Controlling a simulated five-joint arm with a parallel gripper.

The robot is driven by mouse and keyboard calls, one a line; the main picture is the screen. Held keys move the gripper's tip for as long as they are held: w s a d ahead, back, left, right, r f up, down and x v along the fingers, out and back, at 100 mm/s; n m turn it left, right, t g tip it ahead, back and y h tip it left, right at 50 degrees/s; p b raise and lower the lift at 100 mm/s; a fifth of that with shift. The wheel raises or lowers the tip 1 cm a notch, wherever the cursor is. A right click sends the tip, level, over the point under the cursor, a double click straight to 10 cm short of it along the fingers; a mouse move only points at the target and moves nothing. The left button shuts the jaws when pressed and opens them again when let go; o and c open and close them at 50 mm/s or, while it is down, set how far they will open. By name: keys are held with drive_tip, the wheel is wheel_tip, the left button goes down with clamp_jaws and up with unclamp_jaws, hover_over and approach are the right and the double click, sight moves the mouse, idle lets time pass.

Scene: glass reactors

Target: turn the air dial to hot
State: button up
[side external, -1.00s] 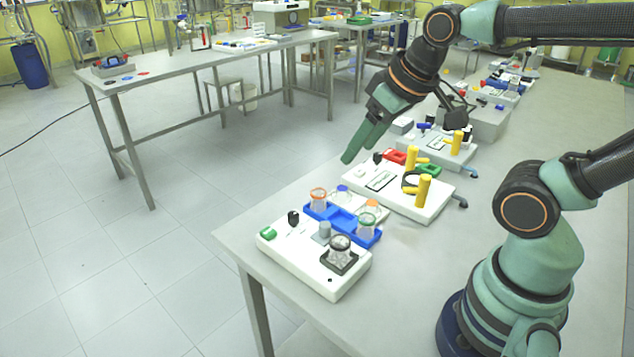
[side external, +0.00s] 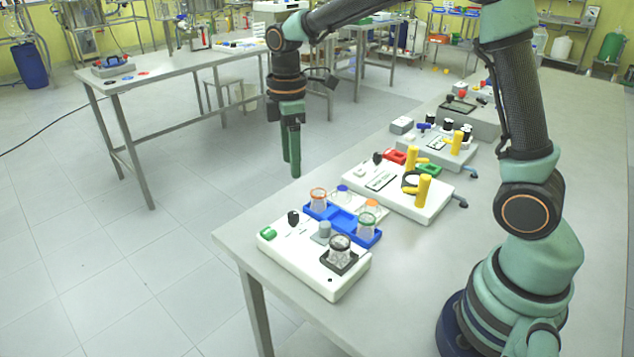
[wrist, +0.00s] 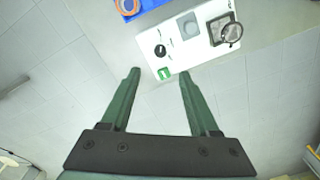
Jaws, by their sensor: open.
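My gripper (side external: 291,172) hangs over the table's left edge in the side view, fingers pointing down, open and empty. Its two fingers also show in the wrist view (wrist: 160,76), spread apart. Ahead of them is a white panel (side external: 310,270) with a black knob (side external: 293,219), a green switch (side external: 268,233), a grey button and a glass vessel on a black square. In the wrist view the black knob (wrist: 160,50) and green switch (wrist: 164,73) lie just beyond the fingertips, untouched. Another black knob (side external: 377,158) is on the panel behind. Labels are too small to tell which is the air dial.
A blue tray (side external: 345,224) with several glass jars stands against the near panel. Behind it is a white panel (side external: 425,212) with yellow handles (side external: 423,190). More equipment lines the table farther back.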

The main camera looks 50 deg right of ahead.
sight(293, 213)
drive_tip(key=shift+n, duration=0.3)
wheel_tip(293, 213, down, 13)
drive_tip(key=shift+a+r, duration=0.1)
drive_tip(key=shift+a, duration=0.05)
clamp_jaws()
